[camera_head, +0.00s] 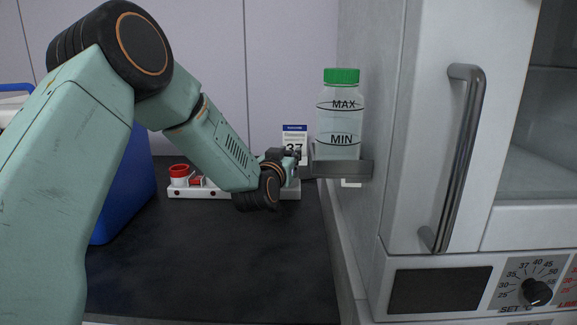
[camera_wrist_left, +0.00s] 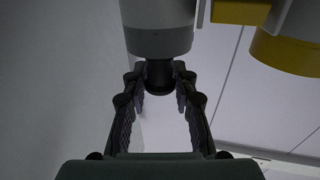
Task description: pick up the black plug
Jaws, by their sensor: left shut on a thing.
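The black plug (camera_wrist_left: 159,77) shows in the left wrist view, directly below the end of a grey cylinder (camera_wrist_left: 160,38). My left gripper (camera_wrist_left: 158,72) is shut on it, with one fingertip on each side. I cannot tell whether the plug is still seated in the cylinder. In the head view my left gripper (camera_head: 291,156) is at the back of the dark bench, above the right end of a low white base (camera_head: 221,194). The plug cannot be made out there. My right gripper is not in view.
A green-capped bottle (camera_head: 339,117) stands on a grey bracket (camera_head: 343,169) just right of my left gripper. A card marked 37 (camera_head: 294,132) is behind it. A cabinet with a metal handle (camera_head: 462,155) fills the right. The bench front (camera_head: 210,265) is clear.

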